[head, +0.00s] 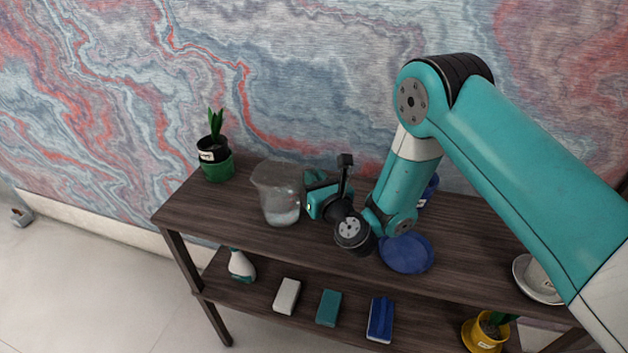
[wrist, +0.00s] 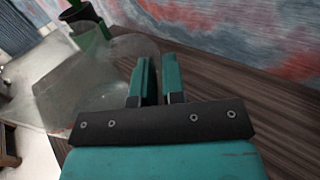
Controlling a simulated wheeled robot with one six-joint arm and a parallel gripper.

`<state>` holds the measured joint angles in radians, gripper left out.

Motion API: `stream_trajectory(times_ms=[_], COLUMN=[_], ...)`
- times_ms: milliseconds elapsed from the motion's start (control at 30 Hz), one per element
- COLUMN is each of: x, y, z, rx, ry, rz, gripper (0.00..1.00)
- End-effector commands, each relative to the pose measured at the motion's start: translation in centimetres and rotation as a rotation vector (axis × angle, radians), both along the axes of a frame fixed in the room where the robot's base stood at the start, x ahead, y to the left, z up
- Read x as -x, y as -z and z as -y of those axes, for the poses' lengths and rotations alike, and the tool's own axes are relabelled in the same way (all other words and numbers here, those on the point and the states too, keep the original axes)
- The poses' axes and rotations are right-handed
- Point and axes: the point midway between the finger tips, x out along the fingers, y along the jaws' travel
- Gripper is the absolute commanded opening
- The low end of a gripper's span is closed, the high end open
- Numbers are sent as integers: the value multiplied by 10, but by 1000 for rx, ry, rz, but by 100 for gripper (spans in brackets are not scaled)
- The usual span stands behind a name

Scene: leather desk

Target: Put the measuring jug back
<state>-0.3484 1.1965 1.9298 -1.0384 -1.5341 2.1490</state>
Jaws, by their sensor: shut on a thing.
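The measuring jug (head: 279,192) is clear, with a pale layer at its bottom. In the head view it is upright at the left part of the dark wooden top; I cannot tell whether its base touches the wood. My gripper (head: 313,190) is at the jug's right side, shut on it. In the wrist view the jug (wrist: 100,80) fills the left, and my two teal gripper fingers (wrist: 156,85) are close together at its edge. The exact contact is hard to see through the clear wall.
A potted plant in a green pot (head: 217,168) stands left of the jug. A blue dish (head: 407,254) lies to the right, with a white saucer (head: 535,281) at the far right. The lower shelf (head: 260,292) holds a spray bottle (head: 241,265) and several blocks. The top's front left is clear.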

Motion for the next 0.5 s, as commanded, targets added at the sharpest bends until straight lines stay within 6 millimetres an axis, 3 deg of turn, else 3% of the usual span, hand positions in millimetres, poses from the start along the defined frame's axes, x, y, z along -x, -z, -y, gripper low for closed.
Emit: stream_trajectory(times_ms=[100,133,233,500], x=[0,0,0,0], y=[4,3,3,2], z=[0,0,0,0], rx=[-2,0,0,0], ry=[0,0,0,0], rz=[0,0,0,0], gripper=[0,15,36,36])
